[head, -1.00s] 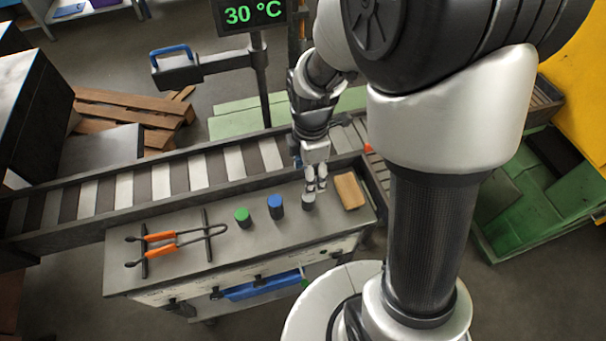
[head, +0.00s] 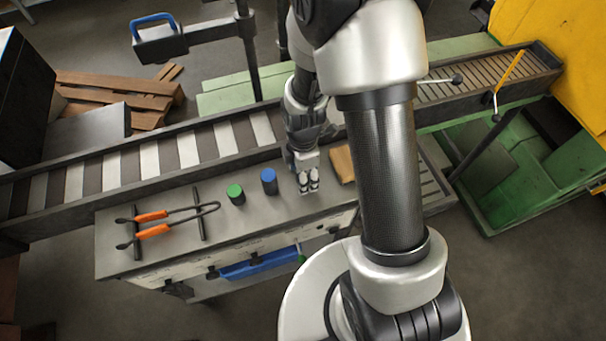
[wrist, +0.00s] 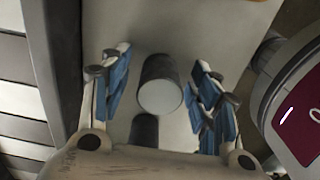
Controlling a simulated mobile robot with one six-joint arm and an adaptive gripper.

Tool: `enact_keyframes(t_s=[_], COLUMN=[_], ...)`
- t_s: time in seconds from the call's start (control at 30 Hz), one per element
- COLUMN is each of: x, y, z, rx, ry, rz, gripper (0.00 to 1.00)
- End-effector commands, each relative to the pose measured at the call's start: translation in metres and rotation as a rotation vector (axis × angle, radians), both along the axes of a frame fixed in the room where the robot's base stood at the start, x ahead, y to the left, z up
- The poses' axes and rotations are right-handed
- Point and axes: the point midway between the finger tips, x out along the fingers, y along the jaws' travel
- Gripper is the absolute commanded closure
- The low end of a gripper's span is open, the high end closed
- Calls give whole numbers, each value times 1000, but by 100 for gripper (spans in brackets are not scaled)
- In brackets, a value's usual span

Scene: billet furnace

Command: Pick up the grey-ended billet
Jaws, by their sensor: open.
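The grey-ended billet (wrist: 160,96) is a short dark cylinder with a pale grey end, seen in the wrist view. It stands on the grey bench top (wrist: 152,28), between the two blue-padded fingers of my gripper (wrist: 162,60). The fingers are open, with a visible gap on each side of the billet. In the head view my gripper (head: 308,184) points down at the bench, right of the blue-ended billet (head: 269,181). There the fingers hide the grey-ended billet. A green-ended billet (head: 236,195) stands farther left.
Orange-handled tongs (head: 153,224) lie on rests at the bench's left. A wooden block (head: 342,163) is close to the right of my gripper. A roller conveyor (head: 160,158) runs along the bench's back. A dark shape (wrist: 143,131) shows beside the billet.

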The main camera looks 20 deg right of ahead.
Motion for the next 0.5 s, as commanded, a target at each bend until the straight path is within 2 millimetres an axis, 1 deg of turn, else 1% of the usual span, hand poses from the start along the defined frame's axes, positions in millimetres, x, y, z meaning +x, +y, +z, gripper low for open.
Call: enact_keyframes(t_s=[0.2, 0.5], x=[1, 1], y=[0, 0], z=[0, 0], rx=[0, 0], ry=[-1, -1], rz=[0, 0], gripper=[44, 64])
